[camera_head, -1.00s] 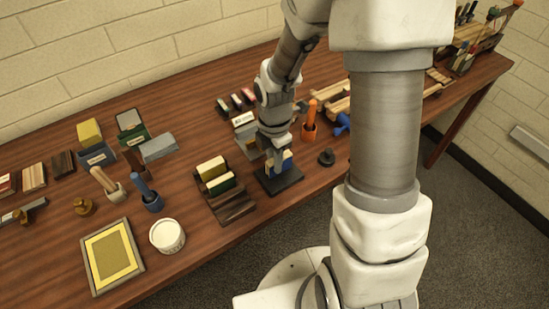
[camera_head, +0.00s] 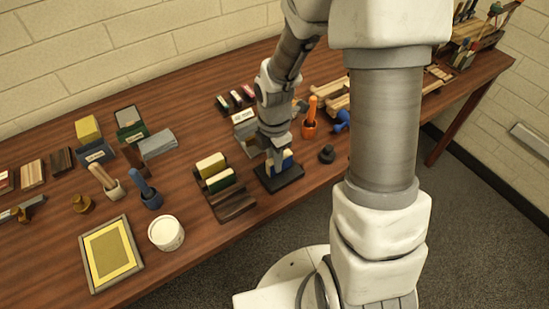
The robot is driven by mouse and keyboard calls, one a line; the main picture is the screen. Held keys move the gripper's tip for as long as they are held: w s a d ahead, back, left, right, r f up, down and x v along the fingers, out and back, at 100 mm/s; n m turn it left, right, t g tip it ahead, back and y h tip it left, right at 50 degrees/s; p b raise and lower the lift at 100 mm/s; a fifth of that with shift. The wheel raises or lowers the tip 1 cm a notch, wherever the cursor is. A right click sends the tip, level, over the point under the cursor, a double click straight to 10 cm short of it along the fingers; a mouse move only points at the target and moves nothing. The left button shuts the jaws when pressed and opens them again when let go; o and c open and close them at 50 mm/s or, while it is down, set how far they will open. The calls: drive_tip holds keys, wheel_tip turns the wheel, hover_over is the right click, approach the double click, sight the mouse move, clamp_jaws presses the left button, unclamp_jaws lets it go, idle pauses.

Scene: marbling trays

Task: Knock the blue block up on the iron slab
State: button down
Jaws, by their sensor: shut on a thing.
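The iron slab (camera_head: 291,179) is a dark flat plate near the front edge of the table, in the middle of the head view. A block with blue and cream faces (camera_head: 287,160) is on or just above the slab. My gripper (camera_head: 277,166) reaches down over the slab and is shut on this block. My fingers hide part of it, so I cannot tell whether its underside touches the slab.
Left of the slab is a dark wooden rack (camera_head: 234,207) with yellow and green blocks. An orange-handled tool in a cup (camera_head: 310,122) and a dark round knob (camera_head: 327,154) stand to the right. A white tub (camera_head: 166,234) and framed tray (camera_head: 110,256) are front left.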

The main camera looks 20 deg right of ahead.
drive_tip(key=shift+r, duration=0.1)
wheel_tip(320, 180, up, 5)
drive_tip(key=p, duration=0.4)
drive_tip(key=shift+p, duration=0.35)
drive_tip(key=shift+d, duration=0.1)
idle(0.4)
